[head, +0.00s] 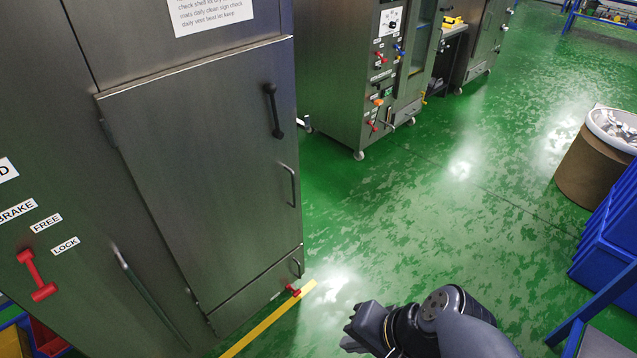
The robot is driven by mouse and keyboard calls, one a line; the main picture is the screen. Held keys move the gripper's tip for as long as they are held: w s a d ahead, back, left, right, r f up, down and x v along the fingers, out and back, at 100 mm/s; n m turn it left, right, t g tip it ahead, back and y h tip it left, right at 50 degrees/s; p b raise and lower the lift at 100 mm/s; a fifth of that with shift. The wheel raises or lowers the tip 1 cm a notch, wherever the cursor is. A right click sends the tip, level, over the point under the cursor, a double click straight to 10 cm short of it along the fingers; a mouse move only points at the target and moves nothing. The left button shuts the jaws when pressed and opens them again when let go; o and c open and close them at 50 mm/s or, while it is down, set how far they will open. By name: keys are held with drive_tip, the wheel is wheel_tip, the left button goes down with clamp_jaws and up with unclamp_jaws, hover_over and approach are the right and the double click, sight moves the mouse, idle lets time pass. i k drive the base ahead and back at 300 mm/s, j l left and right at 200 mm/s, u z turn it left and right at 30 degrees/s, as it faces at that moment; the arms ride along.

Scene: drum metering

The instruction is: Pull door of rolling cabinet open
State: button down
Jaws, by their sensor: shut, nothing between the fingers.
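A tall grey steel cabinet (80,180) fills the left of the head view. Its large door (205,150) looks closed, with hinges on its left edge. A black lever handle (273,110) sits high on the door's right side, and a metal pull handle (290,185) is below it. A smaller panel (260,290) with its own handle (297,268) and a red lever (293,290) lies under the door. My gripper (358,328) is shut and empty over the floor, right of the cabinet and apart from it. The cabinet's base is partly out of view.
A red lever (37,275) with BRAKE, FREE and LOCK labels is on the cabinet's left face. Another cabinet on casters (345,80) stands behind. A brown bin (595,165) and blue crates (612,225) are at right. Green floor (440,215) between them is clear.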

sight(195, 141)
drive_tip(key=i+j+u, duration=0.15)
drive_tip(key=i+j, duration=0.2)
drive_tip(key=i+j+u, duration=0.15)
drive_tip(key=i, duration=0.3)
drive_tip(key=j, duration=0.1)
